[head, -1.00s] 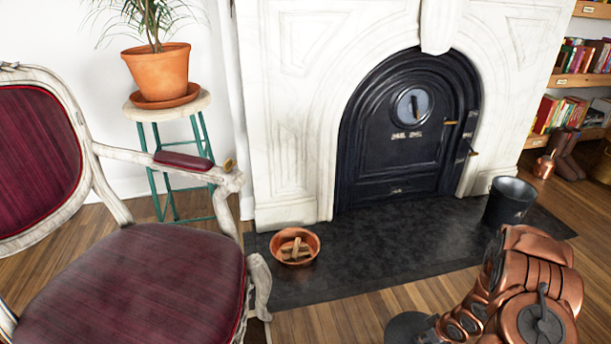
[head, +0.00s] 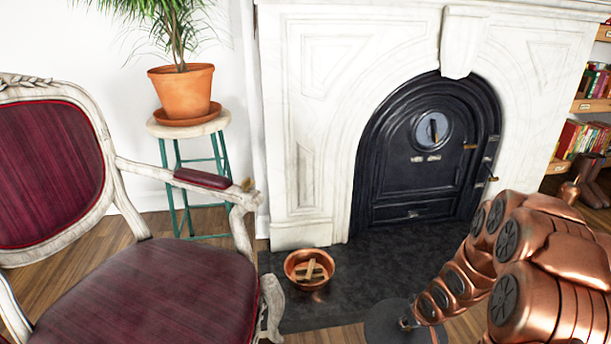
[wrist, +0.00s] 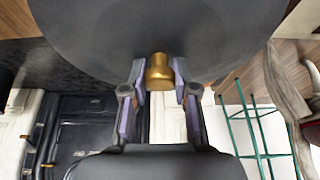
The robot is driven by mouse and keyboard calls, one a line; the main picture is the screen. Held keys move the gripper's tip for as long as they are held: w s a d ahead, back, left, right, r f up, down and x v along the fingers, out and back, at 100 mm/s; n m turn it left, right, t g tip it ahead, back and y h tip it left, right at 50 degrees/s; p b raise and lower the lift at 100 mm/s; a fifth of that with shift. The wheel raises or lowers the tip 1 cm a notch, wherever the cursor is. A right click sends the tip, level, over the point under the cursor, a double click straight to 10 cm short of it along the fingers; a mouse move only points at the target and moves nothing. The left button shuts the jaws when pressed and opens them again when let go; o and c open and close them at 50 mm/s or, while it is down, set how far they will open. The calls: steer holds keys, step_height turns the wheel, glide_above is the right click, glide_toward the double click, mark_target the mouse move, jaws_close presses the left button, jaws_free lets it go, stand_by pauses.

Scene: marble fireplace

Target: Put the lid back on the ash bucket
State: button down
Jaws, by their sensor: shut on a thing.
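My gripper (wrist: 160,84) is shut on the brass knob (wrist: 159,66) of the round dark lid (wrist: 160,28), which fills the top of the wrist view. In the head view the lid (head: 382,322) is at the bottom, right of centre, partly cut off by the frame edge and partly behind my arm. It is held in front of the dark hearth slab.
A copper bowl with wood sticks (head: 289,268) sits on the hearth slab (head: 345,270). A red armchair (head: 160,295) fills the left. A potted plant (head: 182,92) stands on a green-legged stool (head: 168,180). The marble fireplace (head: 300,150) and black stove door (head: 400,180) are behind.

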steer(key=w+a+r+m, duration=0.2)
steer(key=a+r, duration=0.8)
steer(key=r, duration=0.5)
steer(key=shift+w+a+h, duration=0.15)
steer(key=shift+w+h, duration=0.25)
steer(key=shift+w, duration=0.15)
